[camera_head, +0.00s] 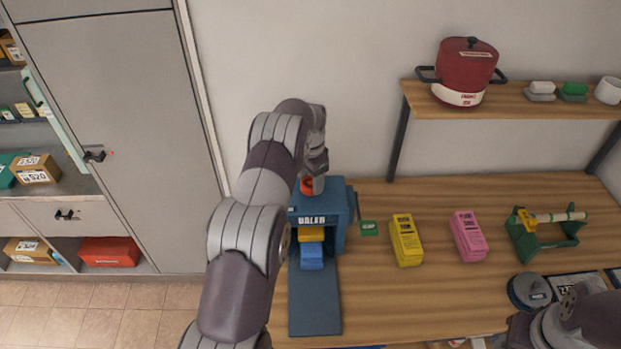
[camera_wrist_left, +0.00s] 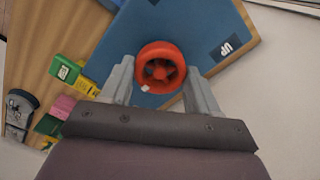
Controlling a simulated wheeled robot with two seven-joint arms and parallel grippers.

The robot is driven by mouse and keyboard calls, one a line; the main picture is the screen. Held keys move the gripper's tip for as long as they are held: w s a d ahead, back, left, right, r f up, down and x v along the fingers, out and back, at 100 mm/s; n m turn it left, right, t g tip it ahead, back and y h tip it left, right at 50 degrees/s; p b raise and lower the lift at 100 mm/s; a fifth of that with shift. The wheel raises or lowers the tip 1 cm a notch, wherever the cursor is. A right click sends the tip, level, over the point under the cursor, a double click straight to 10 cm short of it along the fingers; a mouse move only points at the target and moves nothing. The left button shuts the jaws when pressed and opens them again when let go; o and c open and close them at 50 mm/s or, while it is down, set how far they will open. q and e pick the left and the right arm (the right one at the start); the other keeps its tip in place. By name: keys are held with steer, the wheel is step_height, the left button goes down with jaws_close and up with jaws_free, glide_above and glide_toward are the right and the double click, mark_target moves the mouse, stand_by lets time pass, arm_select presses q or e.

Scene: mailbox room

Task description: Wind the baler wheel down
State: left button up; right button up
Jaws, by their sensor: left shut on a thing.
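The blue baler (camera_head: 335,195) stands at the left end of the wooden table. Its red-orange wheel (camera_head: 306,186) sits on top and is partly hidden by my gripper in the head view. In the left wrist view the spoked wheel (camera_wrist_left: 158,67) lies between my two fingers, on the blue top. My left gripper (camera_head: 314,181) comes down from above and is shut on the wheel. A yellow block (camera_head: 311,233) and a blue block (camera_head: 311,258) show in the baler's front opening. My right gripper is outside both views; only part of that arm shows at bottom right.
A green tag (camera_head: 368,228), a yellow pack (camera_head: 406,240) and a pink pack (camera_head: 469,236) lie right of the baler. A green stand (camera_head: 543,235) is farther right. A shelf (camera_head: 520,103) with a red pot (camera_head: 466,66) hangs above. A grey cabinet (camera_head: 130,130) is at left.

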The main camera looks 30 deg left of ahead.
arm_select(q)
steer(key=m, duration=0.6)
steer(key=shift+s+d+f, duration=0.1)
steer(key=shift+s+f, duration=0.1)
steer(key=shift+f, duration=0.1)
steer(key=m, duration=0.6)
steer(key=shift+m, duration=0.4)
steer(key=m, duration=1.1)
steer(key=shift+s+m, duration=0.1)
steer(key=shift+m, duration=0.3)
steer(key=o, duration=1)
steer(key=shift+o, duration=0.3)
steer(key=shift+w+r, duration=0.15)
steer(key=shift+w, duration=0.05)
